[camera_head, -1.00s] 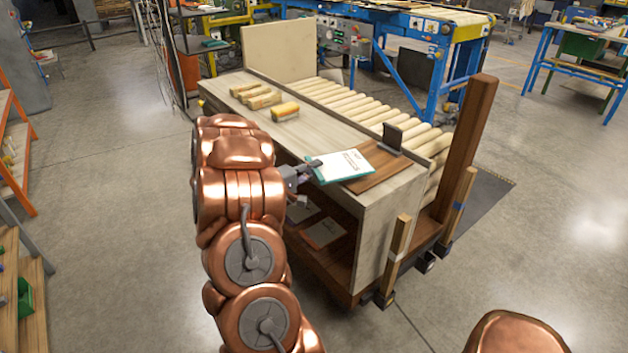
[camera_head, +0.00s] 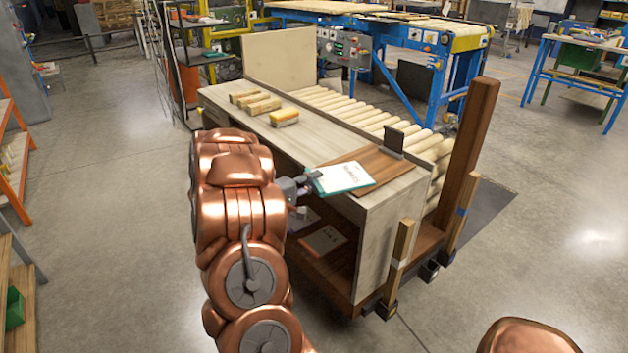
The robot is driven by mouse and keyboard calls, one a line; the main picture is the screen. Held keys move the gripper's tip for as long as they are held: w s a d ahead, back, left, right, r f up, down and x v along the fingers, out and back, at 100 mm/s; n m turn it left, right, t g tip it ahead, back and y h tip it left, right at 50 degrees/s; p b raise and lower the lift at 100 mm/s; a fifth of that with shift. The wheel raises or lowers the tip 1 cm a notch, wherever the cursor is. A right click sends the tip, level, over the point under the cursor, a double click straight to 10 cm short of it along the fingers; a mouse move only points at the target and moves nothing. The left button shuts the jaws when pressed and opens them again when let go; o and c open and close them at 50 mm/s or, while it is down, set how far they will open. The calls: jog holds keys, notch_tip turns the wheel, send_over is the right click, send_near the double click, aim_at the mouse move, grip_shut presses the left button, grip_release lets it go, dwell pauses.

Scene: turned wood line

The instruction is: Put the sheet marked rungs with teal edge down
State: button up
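A white sheet with a teal edge (camera_head: 340,179) and dark print too small to read is at the near edge of the bench top. It overlaps the near left part of a brown board (camera_head: 383,165) in the picture; I cannot tell whether it touches it. My gripper (camera_head: 307,184) reaches in from the left and appears shut on the sheet's left edge. The fingertips are small and partly hidden by the sheet and my copper arm.
The bench top (camera_head: 225,100) carries several yellow-topped wooden blocks (camera_head: 285,117) at the back left. A dark upright bracket (camera_head: 393,140) stands at the board's far end. Rollers (camera_head: 345,106) run behind. A tall brown post (camera_head: 470,140) rises at right.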

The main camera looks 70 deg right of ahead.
jog(key=shift+o, duration=1.2)
jog(key=shift+a+r, duration=0.1)
jog(key=v, duration=1.1)
jog(key=shift+w+a, duration=0.25)
jog(key=shift+a, duration=0.1)
